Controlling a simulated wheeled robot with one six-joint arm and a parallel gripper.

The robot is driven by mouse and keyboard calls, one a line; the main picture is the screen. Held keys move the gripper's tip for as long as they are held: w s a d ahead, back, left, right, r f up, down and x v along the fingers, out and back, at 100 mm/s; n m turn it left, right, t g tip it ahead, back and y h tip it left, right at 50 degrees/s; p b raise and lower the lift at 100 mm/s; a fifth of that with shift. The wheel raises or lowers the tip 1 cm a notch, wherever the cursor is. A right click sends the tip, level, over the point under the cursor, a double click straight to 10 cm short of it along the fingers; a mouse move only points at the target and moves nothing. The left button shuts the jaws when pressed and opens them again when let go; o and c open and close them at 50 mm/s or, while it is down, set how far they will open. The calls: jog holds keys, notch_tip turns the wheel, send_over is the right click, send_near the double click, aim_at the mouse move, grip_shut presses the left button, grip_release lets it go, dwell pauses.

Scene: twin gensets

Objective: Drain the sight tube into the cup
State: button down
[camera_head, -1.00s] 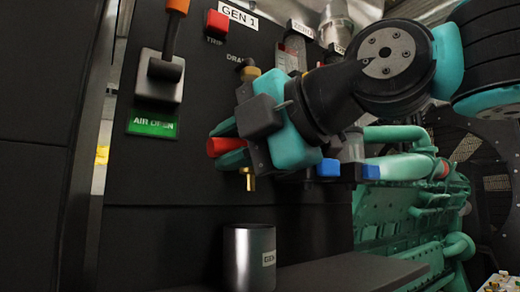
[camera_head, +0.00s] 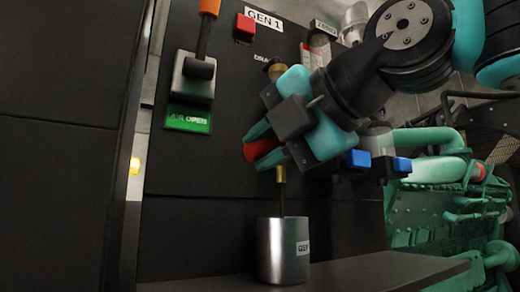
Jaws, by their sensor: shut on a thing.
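My gripper (camera_head: 259,145) is shut on a red handle (camera_head: 262,149) on the black panel; the fingers hide part of the handle. A brass spout (camera_head: 280,174) points down just below it. A thin dark stream (camera_head: 281,203) runs from the spout into the cup. The metal cup (camera_head: 277,252), with a white label starting "GEN", stands upright on a dark shelf under the spout. A pale tube-like part (camera_head: 319,47), perhaps the sight tube, shows behind my arm; its lower part is hidden and its level cannot be read.
A red button (camera_head: 244,27) sits beside the "GEN 1" label (camera_head: 263,20). An orange-handled lever (camera_head: 199,65) stands above a green "AIR OPEN" plate (camera_head: 188,120). The dark shelf (camera_head: 380,270) is clear right of the cup. A green engine (camera_head: 440,220) stands at right.

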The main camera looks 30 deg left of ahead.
jog(key=c, duration=1)
grip_release()
jog(key=shift+o, duration=0.2)
jog(key=b+v, duration=0.2)
jog(key=v, duration=1.5)
jog(key=shift+d, duration=0.3)
jog(key=shift+s, duration=0.1)
